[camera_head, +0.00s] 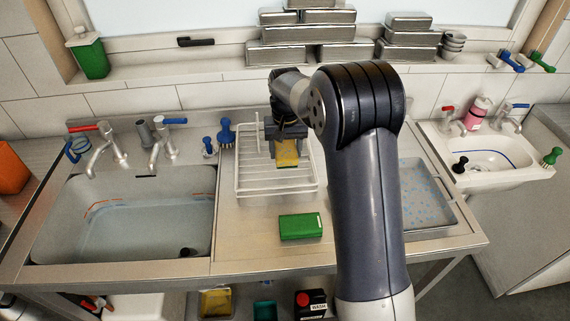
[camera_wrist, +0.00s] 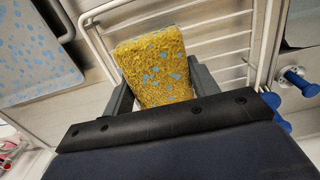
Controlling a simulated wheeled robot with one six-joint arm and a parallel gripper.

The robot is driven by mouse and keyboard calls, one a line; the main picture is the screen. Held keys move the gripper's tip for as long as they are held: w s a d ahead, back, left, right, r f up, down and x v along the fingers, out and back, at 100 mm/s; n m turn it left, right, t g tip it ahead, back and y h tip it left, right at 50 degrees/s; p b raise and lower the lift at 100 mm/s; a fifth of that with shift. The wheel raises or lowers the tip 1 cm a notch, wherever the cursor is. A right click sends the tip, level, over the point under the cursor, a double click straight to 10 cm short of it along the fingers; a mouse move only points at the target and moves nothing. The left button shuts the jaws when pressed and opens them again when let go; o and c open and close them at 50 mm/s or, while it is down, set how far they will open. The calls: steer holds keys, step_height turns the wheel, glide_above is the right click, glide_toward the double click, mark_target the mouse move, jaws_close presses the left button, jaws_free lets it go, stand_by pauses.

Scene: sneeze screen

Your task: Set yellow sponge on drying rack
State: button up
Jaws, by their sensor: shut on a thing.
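The yellow sponge (camera_head: 287,154) is held by my gripper (camera_head: 285,136) over the white wire drying rack (camera_head: 243,187) on the counter. In the wrist view the yellow sponge (camera_wrist: 155,66), with light blue spots on its face, sits between the two grey fingers of my gripper (camera_wrist: 158,90). The rack's white wires (camera_wrist: 225,35) show behind and beside the sponge there. I cannot tell whether the sponge touches the rack wires. Part of the rack is hidden behind my arm.
A green sponge box (camera_head: 300,227) lies in front of the rack. A sink (camera_head: 120,220) is at left, and blue brushes (camera_head: 226,132) stand beside the rack. A spotted metal tray (camera_head: 425,195) is at right. Stacked metal pans (camera_head: 300,35) fill the ledge behind.

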mark_target(285, 172)
steer(key=shift+f+p, duration=0.45)
steer(key=shift+f, duration=2.4)
steer(key=shift+f, duration=0.2)
steer(key=o, duration=0.9)
steer(key=shift+r, duration=0.15)
step_height(285, 172, up, 12)
steer(key=shift+r+b, duration=0.1)
steer(key=shift+b, duration=0.65)
